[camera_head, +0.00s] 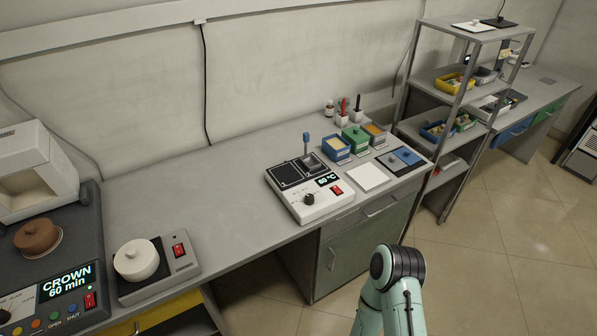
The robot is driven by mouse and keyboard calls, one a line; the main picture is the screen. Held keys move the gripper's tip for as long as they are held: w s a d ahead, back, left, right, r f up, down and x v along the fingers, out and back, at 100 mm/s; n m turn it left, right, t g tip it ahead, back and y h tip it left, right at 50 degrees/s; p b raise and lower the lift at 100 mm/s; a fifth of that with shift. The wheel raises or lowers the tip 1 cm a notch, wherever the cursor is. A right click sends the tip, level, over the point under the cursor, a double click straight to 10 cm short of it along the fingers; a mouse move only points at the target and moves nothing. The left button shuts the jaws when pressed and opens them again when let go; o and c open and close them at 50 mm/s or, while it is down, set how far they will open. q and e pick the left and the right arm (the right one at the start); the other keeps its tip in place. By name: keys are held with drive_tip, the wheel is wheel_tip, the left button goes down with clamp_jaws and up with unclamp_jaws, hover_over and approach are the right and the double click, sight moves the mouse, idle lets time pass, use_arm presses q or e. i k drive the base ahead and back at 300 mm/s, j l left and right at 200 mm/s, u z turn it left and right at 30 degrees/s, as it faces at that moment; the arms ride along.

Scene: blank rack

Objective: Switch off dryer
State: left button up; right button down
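No label that reads "dryer" shows in the head view. A white device (310,190) stands on the middle bench with a "60 °C" display, a black knob, a red rocker switch (337,190) and a blue-tipped lever. A small grey unit (157,268) carries a white lidded pot and a red switch (179,250). At the far left a dark grey machine (50,265) shows a lit "CROWN 60 min" display and has a red switch (90,300). I cannot tell the switches' positions. Neither gripper is in view; one teal arm of mine shows at the bottom.
A metal shelf rack (468,90) stands further right. The bench (220,190) between devices is clear, as is the floor (480,240) at right.

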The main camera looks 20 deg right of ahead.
sight(336, 188)
drive_tip(key=l+u, duration=0.35)
drive_tip(key=l, duration=0.15)
drive_tip(key=i+l+u, duration=0.1)
drive_tip(key=l+u, duration=0.25)
drive_tip(key=l, duration=0.15)
drive_tip(key=k+l+u, duration=0.1)
drive_tip(key=l, duration=0.95)
